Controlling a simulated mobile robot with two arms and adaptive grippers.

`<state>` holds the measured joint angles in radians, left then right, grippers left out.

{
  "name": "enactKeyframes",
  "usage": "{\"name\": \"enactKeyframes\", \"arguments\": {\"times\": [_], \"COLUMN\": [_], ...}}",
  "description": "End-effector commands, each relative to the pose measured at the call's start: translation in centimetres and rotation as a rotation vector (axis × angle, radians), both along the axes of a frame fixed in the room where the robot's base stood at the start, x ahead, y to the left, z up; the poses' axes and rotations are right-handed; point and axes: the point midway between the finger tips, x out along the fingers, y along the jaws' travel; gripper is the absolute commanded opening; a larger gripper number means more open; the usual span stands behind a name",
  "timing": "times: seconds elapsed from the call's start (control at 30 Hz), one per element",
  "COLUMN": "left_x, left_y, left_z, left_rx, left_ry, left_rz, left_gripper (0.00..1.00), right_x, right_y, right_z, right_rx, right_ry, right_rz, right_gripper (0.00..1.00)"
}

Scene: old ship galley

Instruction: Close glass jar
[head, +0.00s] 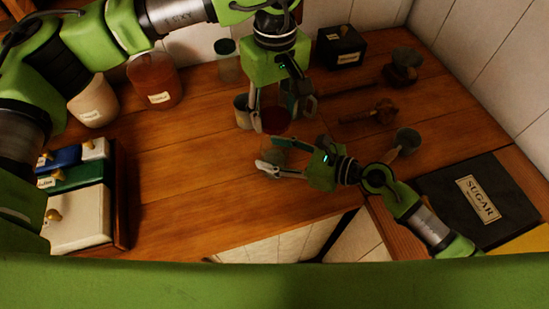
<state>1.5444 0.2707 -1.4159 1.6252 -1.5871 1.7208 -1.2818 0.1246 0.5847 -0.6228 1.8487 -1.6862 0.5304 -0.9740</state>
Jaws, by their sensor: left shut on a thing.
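My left gripper (274,118) reaches down from above, its two fingers on either side of a round dark red lid (276,123), and is shut on it. The glass jar (273,149) stands on the wooden counter just below the lid in the picture; it is small, see-through and partly hidden. I cannot tell whether lid and jar touch. My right gripper (268,156) comes in from the right, low by the jar, with its near finger in front of the jar's base. Whether its fingers press on the jar is unclear.
Larger jars (155,80) stand at back left. The counter's left middle (185,160) is clear.

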Motion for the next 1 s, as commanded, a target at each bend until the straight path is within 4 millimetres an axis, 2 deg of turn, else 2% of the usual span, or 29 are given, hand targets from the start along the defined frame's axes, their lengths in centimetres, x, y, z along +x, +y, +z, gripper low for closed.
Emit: {"name": "enactKeyframes", "arguments": {"times": [0.03, 0.1, 0.27, 0.5, 0.6, 1.0], "left_x": [0.0, 0.0, 0.0, -0.1, 0.0, 0.0], "left_y": [0.0, 0.0, 0.0, 0.1, 0.1, 0.0], "left_z": [0.0, 0.0, -0.7, -4.1, -5.0, -5.0], "left_rx": [0.000, 0.000, 0.001, 0.001, 0.001, 0.000], "left_ry": [0.000, 0.000, 0.002, 0.003, 0.000, -0.001], "left_rz": [0.000, 0.000, 0.000, 0.001, 0.000, 0.000], "left_gripper": [0.36, 0.36, 0.36, 0.36, 0.36, 0.36], "right_x": [0.0, 0.0, 0.0, 0.0, 0.0, 0.0], "right_y": [0.0, 0.0, 0.0, 0.0, -0.1, -0.1], "right_z": [0.0, 0.0, 0.0, 0.0, 0.0, -0.1], "right_rx": [0.000, -0.001, -0.001, -0.001, -0.001, -0.001], "right_ry": [0.000, 0.000, 0.000, 0.000, 0.000, 0.000], "right_rz": [0.000, 0.000, -0.001, 0.000, 0.000, -0.001], "right_gripper": [0.21, 0.09, 0.09, 0.09, 0.09, 0.09]}}
